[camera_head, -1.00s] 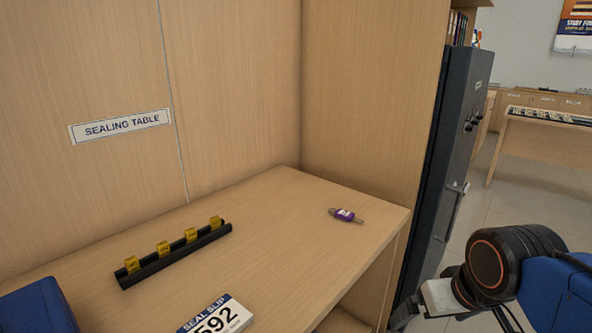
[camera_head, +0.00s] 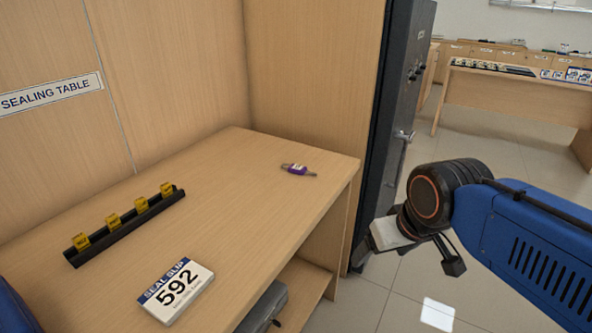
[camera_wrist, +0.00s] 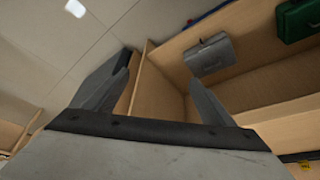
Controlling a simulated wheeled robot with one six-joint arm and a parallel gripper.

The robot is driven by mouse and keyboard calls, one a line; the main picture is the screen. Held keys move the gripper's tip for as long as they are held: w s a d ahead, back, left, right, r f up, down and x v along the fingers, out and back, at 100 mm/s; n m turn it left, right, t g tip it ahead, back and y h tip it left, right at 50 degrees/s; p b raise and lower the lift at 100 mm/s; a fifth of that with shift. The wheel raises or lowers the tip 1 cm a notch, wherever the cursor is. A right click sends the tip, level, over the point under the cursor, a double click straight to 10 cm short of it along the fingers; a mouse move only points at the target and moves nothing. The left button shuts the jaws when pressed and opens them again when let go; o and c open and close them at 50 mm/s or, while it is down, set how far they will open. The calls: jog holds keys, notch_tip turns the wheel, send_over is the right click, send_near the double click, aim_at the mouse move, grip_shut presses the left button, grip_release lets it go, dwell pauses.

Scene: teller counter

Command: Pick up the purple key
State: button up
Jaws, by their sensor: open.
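The purple key (camera_head: 298,169), with a purple body and metallic ends, lies flat on the wooden sealing table (camera_head: 238,205) near its far right corner. My gripper (camera_wrist: 160,72) is open and empty in the wrist view, its two grey fingers spread apart. In the head view my arm hangs to the right of the table, past its right edge and clear of the key. The wrist view shows floor and shelves below the fingers; the key is not visible there.
A grey box (camera_wrist: 210,57) and a green box (camera_wrist: 299,20) sit on shelves. Floor at right is open.

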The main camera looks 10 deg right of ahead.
jog(key=shift+w+a+r+n, duration=0.15)
jog(key=shift+w+r+n, duration=0.15)
jog(key=shift+w+r, duration=0.7)
jog(key=c, duration=0.6)
notch_tip(320, 180, up, 20)
jog(key=r+n+g, duration=0.1)
jog(key=n+g, duration=0.4)
jog(key=n, duration=0.4)
send_over(297, 167)
notch_tip(297, 167, down, 12)
jog(key=shift+s+r, duration=0.1)
jog(key=shift+s, duration=0.05)
jog(key=shift+f, duration=2.9)
